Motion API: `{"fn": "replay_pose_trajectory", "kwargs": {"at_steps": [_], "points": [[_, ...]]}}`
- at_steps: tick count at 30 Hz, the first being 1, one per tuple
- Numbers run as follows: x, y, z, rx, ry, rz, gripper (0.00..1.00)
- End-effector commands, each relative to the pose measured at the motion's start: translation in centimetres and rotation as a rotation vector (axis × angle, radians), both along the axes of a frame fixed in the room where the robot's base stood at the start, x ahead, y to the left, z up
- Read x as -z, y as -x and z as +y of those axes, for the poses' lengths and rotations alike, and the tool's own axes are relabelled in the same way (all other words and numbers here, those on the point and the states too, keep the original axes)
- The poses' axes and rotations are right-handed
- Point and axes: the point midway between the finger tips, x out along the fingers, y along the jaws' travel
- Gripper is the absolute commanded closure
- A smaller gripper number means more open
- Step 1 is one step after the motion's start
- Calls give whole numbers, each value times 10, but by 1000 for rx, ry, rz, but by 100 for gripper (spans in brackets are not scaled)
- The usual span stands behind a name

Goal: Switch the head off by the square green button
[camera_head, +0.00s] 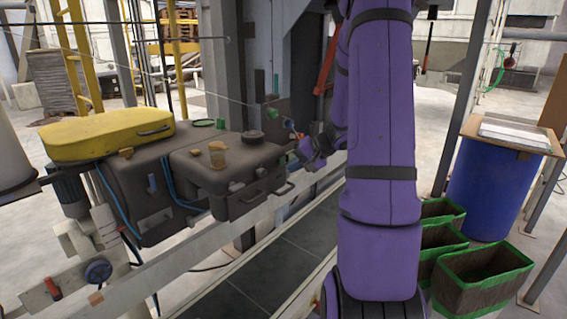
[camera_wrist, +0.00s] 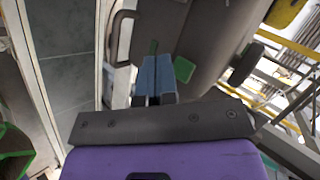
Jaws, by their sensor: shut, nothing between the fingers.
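The head is a dark grey box (camera_head: 225,170) left of my arm, with a black knob (camera_head: 252,135) on top and a handle (camera_head: 270,193) in front. In the wrist view, a square green button (camera_wrist: 183,70) shows on the grey head, just right of my fingers. My gripper (camera_wrist: 153,57) has blue fingers close together with nothing held. I cannot tell whether they touch the head. In the head view my gripper (camera_head: 291,124) is small and beside the head's far right side; the square button is not clearly seen there.
A yellow cover (camera_head: 108,136) lies on the machine at left. A pale rail (camera_head: 150,280) and dark belt (camera_head: 265,270) run along the front. A blue drum (camera_head: 490,190) and green-rimmed bins (camera_head: 485,280) stand at right. The head's handle (camera_wrist: 121,38) is left of my fingers.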

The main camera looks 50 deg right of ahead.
Motion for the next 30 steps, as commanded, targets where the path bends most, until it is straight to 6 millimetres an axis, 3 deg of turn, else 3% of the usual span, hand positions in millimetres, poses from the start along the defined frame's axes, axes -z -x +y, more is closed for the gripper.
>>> {"fn": "replay_pose_trajectory", "kwargs": {"at_steps": [18, 30], "points": [[0, 51, -5, 3, 0, 0, 100], [0, 56, -4, 0, 0, 0, 100]]}}
